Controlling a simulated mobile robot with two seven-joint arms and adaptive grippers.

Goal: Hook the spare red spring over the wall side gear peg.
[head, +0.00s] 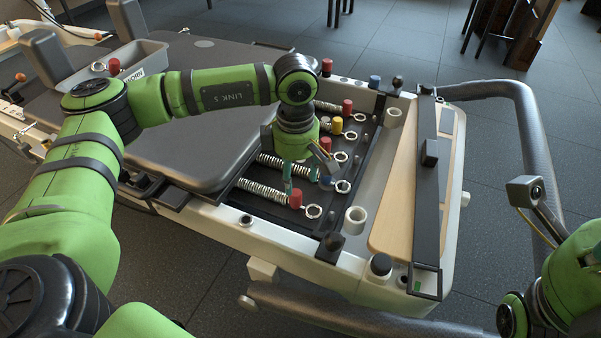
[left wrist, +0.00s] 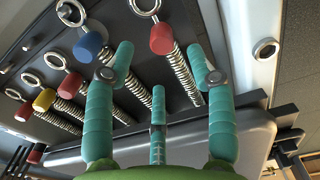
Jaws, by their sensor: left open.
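The nearest red-handled spring (head: 262,190) lies along the spring bed, with its red handle (head: 295,199) and end ring toward the foot end. In the left wrist view its coil (left wrist: 182,72) runs between my fingers, and its red handle (left wrist: 163,40) is beyond them. My left gripper (head: 297,178) is open above it, its teal fingers spread around the coil; I cannot tell whether they touch. Other red handles (head: 338,125) sit farther along the row. A red-handled piece (head: 114,66) with a ring lies in the grey tray. I cannot tell which peg is the wall side gear peg.
A blue-handled spring (head: 326,182) and a yellow-handled one (head: 337,126) lie alongside. Pale cups (head: 355,220) and a black crossbar (head: 428,190) stand toward the foot end. The dark padded carriage (head: 195,150) is beside the springs. My right arm (head: 575,270) is at the right edge.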

